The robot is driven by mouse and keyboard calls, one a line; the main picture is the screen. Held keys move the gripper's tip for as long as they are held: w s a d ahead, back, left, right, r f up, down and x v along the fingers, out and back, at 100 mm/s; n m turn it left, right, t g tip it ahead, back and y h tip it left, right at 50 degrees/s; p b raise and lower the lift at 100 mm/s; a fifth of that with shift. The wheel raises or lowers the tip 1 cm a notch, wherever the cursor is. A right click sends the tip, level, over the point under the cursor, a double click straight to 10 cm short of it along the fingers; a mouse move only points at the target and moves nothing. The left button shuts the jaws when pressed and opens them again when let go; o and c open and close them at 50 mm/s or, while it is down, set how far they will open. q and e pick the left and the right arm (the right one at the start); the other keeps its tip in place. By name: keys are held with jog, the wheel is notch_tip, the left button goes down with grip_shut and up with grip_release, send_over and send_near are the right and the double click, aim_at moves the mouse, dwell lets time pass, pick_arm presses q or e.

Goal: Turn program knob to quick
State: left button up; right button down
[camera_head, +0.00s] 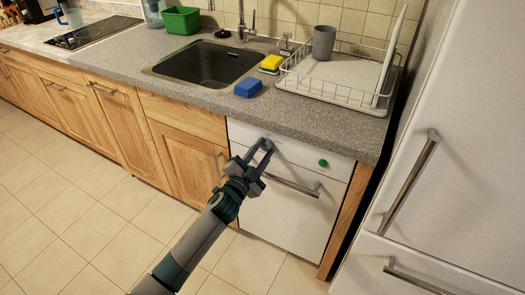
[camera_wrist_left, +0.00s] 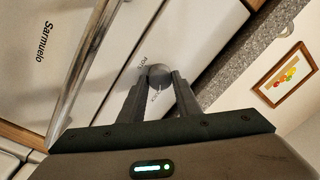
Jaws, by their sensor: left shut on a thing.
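The white dishwasher (camera_head: 290,222) stands under the counter, with a handle bar across its door. Its grey round program knob sits on the upper front panel, at my left gripper's fingertips in the head view. In the left wrist view the knob (camera_wrist_left: 159,75) is between the tips of my left gripper (camera_wrist_left: 160,88), which is shut on it. Small lettering shows beside the knob, partly hidden and too small to read fully. A green round button (camera_head: 323,163) is at the right of the panel. My right gripper is not in view.
The dishwasher handle (camera_head: 292,186) lies just below my left gripper. A fridge (camera_head: 455,130) stands at the right. On the counter are a sink (camera_head: 207,64), a blue sponge (camera_head: 248,88), a yellow sponge (camera_head: 271,63) and a dish rack (camera_head: 340,82). The floor in front is clear.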

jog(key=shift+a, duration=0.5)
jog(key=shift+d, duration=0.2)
pick_arm(q)
jog(key=o, duration=1.1)
jog(key=shift+c, duration=0.2)
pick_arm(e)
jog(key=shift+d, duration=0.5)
pick_arm(q)
jog(key=r+b+v, duration=0.1)
jog(key=v, duration=1.6)
jog(key=shift+s+f, duration=0.15)
jog(key=shift+f, duration=0.3)
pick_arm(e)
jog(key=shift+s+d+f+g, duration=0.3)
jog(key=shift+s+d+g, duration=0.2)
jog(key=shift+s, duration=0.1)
